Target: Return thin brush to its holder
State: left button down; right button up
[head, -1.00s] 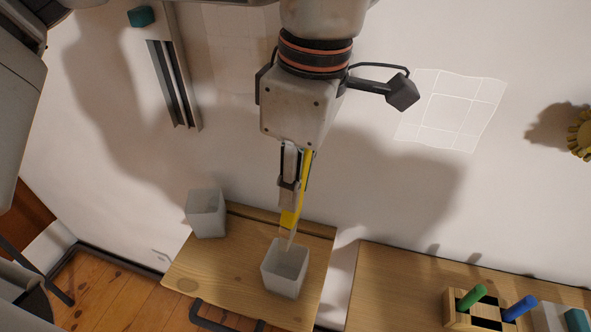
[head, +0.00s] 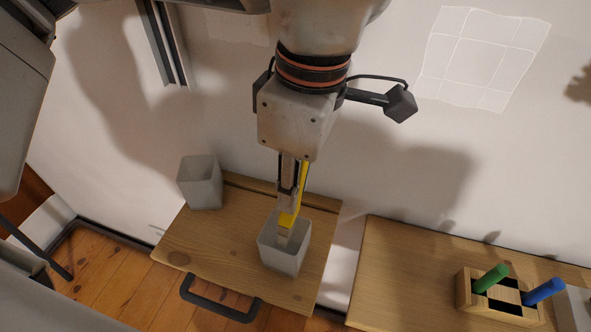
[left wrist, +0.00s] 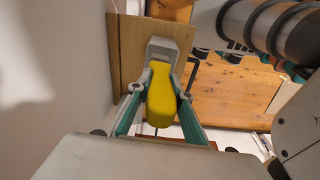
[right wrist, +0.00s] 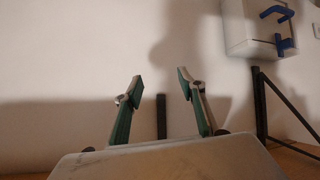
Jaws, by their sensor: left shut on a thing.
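My left gripper (head: 287,198) is shut on a yellow-handled brush (head: 291,218), which points down. In the head view the brush's lower end overlaps the opening of a grey square cup (head: 281,258) on a small wooden table; how deep it reaches is hard to tell. In the left wrist view the yellow handle (left wrist: 161,100) lies between the fingers (left wrist: 160,90), with the grey cup (left wrist: 160,48) beyond it. My right gripper (right wrist: 157,88) is open and empty in the right wrist view, facing a pale wall.
A second grey cup (head: 200,184) stands at the back left of the wooden table (head: 225,235). A wooden block (head: 464,292) with green (head: 490,279) and blue (head: 543,291) handles sits on the right table (head: 400,270). The wall is close behind.

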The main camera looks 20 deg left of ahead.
pick_arm(q)
notch_tip(320, 180, down, 3)
jog(key=shift+f+b, duration=0.15)
jog(key=shift+b, duration=0.5)
jog(key=shift+f+b, duration=0.45)
jog(key=shift+f, duration=0.7)
jog(key=c, duration=2)
grip_release()
jog(key=o, duration=0.7)
jog(key=shift+o, duration=0.2)
